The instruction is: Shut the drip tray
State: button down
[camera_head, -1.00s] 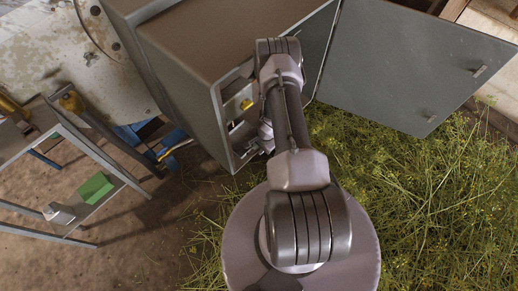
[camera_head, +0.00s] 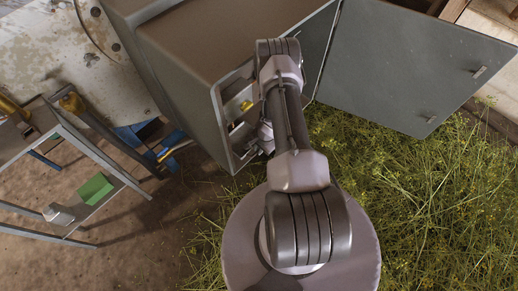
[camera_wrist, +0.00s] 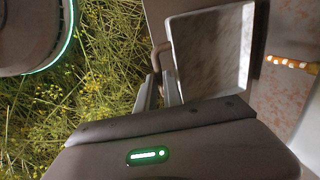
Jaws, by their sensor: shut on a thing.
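The drip tray (camera_wrist: 212,50) shows in the wrist view as a shallow grey tray with a pale, rust-speckled inside. Its inside is visible from above. A small bar handle (camera_wrist: 156,56) sticks out from its left side. My gripper (camera_wrist: 161,88) is at this handle, with its two fingers close together and shut on it. In the head view my arm hides most of the tray and the gripper, at the open front of the grey cabinet (camera_head: 215,45).
The cabinet door (camera_head: 405,70) stands wide open to the right. Cut yellow-flowered herbs (camera_head: 420,190) cover the ground in front. A metal rack (camera_head: 85,175) with a green block (camera_head: 95,188) stands at the left. A striped orange-and-white rod (camera_wrist: 290,63) shows beyond the tray.

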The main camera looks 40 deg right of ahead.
aim_at(253, 145)
dwell(0.8)
jog(key=shift+w+a, duration=0.15)
jog(key=shift+w, duration=1.5)
jog(key=c, duration=1.8)
grip_release()
jog(key=shift+o, duration=0.2)
jog(key=shift+r, duration=0.1)
jog(key=s+r+p, duration=0.3)
jog(key=r+p, duration=0.5)
jog(key=r, duration=0.9)
jog(key=shift+s, duration=0.2)
jog(key=shift+f, duration=0.1)
